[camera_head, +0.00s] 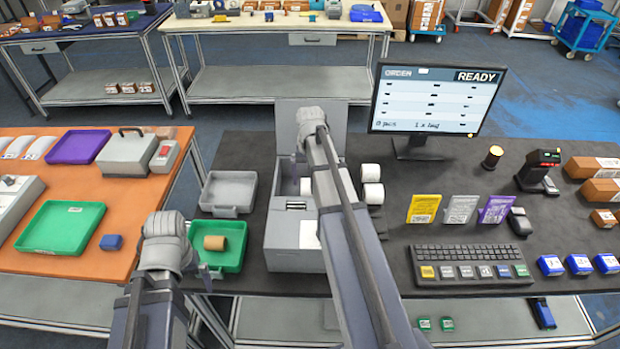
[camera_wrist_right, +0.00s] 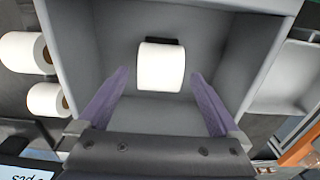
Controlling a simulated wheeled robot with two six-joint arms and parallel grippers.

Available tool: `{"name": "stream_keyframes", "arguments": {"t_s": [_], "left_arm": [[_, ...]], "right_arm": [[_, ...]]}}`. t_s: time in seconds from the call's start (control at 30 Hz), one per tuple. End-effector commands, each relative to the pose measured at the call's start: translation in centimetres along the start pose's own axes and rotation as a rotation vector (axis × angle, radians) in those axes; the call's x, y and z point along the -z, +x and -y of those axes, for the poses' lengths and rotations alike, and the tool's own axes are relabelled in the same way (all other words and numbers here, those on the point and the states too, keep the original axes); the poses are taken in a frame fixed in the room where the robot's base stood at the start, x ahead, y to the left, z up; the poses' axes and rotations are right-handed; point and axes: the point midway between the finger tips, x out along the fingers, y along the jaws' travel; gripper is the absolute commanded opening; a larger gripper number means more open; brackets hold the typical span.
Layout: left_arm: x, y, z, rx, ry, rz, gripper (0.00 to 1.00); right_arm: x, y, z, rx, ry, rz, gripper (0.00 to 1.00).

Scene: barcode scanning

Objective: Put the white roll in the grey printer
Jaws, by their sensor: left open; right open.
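The grey printer (camera_head: 280,243) stands on the dark table with its lid (camera_head: 297,112) up. A white roll (camera_wrist_right: 161,67) is inside the printer's open bay (camera_wrist_right: 105,35), in front of a small dark part. My right gripper (camera_wrist_right: 158,103) is open over the bay, its purple fingers spread on either side of the roll and apart from it. In the head view my right arm hides much of the bay. My left gripper (camera_head: 196,271) is low near the green tray (camera_head: 234,262), its fingers mostly hidden by its wrist.
Two more white rolls (camera_head: 371,173) stand right of the printer. A grey tray (camera_head: 228,190) is to its left; a brown roll (camera_head: 214,243) lies in the green tray. The monitor (camera_head: 437,100), keyboard (camera_head: 470,265) and upright cards (camera_head: 460,209) are to the right.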

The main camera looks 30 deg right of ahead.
Motion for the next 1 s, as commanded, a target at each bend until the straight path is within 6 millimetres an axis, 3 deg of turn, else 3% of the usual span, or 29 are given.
{"name": "stream_keyframes", "arguments": {"t_s": [0.03, 0.6, 1.0], "left_arm": [[-0.1, -1.4, 0.1, 0.000, 0.000, 0.000, 1.00], [-0.6, -9.3, 0.9, -0.002, -0.008, 0.000, 1.00], [-0.6, -9.8, 0.9, -0.002, -0.010, 0.000, 1.00]], "right_arm": [[0.0, -1.4, 0.0, 0.000, 0.000, 0.000, 1.00], [0.0, -9.4, 0.0, 0.000, 0.000, 0.000, 1.00], [0.0, -9.9, 0.0, 0.000, 0.000, 0.000, 1.00]]}}
